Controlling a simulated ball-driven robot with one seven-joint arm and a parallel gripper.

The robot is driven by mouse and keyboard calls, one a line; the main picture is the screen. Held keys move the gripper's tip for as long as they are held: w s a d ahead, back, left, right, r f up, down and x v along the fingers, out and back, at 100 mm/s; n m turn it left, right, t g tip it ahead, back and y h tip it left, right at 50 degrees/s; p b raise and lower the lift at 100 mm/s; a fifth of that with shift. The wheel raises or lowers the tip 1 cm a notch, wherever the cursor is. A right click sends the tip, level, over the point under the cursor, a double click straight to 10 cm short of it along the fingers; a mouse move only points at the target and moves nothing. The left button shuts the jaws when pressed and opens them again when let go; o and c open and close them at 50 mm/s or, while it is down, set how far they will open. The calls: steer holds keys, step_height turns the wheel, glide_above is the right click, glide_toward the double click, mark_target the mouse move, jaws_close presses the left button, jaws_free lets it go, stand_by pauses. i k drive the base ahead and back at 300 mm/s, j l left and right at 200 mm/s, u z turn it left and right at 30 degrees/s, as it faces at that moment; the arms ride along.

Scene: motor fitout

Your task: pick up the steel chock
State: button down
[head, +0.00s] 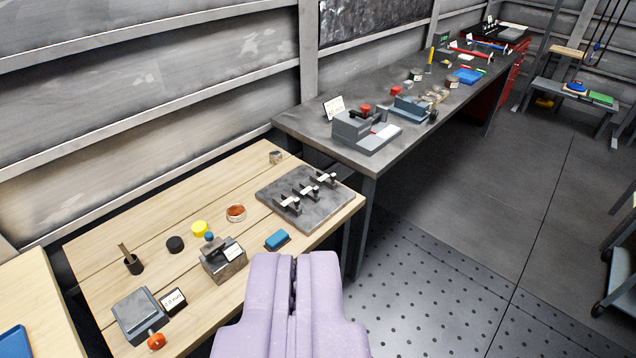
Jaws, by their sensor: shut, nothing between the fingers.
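My gripper (293,285) is lavender and shows at the bottom centre, over the near right edge of the wooden table (160,215). Its two fingers are together with nothing between them. A steel block (226,266) with a blue knob and a small white label sits on the table just left of my gripper. A dark grey slab (272,192) beyond the fingertips carries three small metal pieces (307,192) in a row. I cannot tell for certain which of these is the steel chock. My gripper touches none of them visibly.
A blue block (277,240) lies near the fingertips. A dark bench (300,128) stands behind. Open floor (440,270) lies right.

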mark_target(289, 204)
steer(key=i+l+z, duration=0.1)
steer(key=i, duration=1.35)
steer(key=i+l, duration=0.2)
steer(key=i, duration=1.3)
steer(key=l+z, duration=0.05)
